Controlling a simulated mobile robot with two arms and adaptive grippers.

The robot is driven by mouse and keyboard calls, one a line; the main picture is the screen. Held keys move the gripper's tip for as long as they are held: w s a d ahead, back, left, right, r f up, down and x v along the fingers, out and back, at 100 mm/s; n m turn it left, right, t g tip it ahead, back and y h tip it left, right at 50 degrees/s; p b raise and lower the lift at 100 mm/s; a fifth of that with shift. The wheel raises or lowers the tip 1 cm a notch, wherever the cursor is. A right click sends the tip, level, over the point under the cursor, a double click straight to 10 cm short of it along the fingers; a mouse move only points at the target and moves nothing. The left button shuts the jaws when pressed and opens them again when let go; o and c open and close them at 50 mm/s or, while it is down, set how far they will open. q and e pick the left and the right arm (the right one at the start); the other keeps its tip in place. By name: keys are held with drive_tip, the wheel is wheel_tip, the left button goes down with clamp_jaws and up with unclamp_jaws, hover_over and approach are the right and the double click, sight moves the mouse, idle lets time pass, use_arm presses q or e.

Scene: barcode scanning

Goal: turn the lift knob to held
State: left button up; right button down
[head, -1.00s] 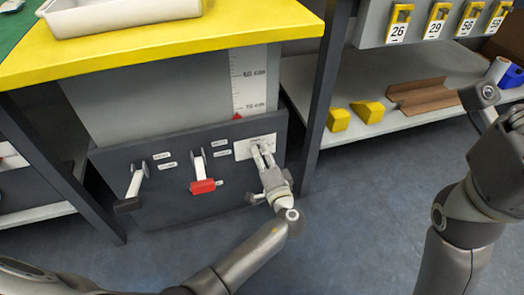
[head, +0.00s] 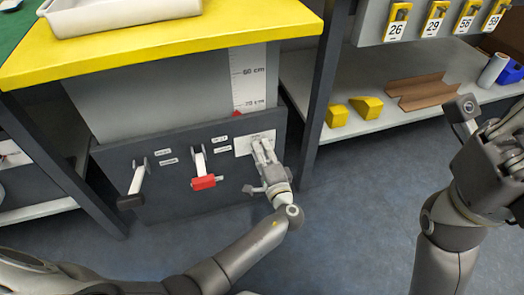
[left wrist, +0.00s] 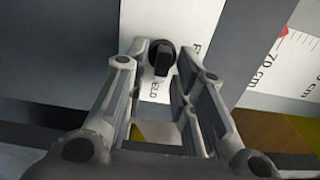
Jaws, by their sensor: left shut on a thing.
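The lift knob (left wrist: 163,60) is black and sits on a white label plate with partly hidden lettering. In the left wrist view it stands between the two fingers of my left gripper (left wrist: 163,52), which is closed on it. Part of a word ending in "ELD" shows below the knob. In the head view my left gripper (head: 262,145) reaches the white plate (head: 241,146) at the right end of the dark panel; the fingers hide the knob there.
The dark panel (head: 225,200) also carries a black-ended lever (head: 135,188) and a red-ended lever (head: 203,182). A height scale (head: 250,80) with a red pointer (head: 237,114) rises above it. The yellow tabletop (head: 230,35) overhangs. A shelf with yellow blocks (head: 367,107) stands right.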

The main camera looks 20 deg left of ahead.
use_arm(q)
drive_tip(key=o, duration=0.7)
drive_tip(key=v, duration=1.2)
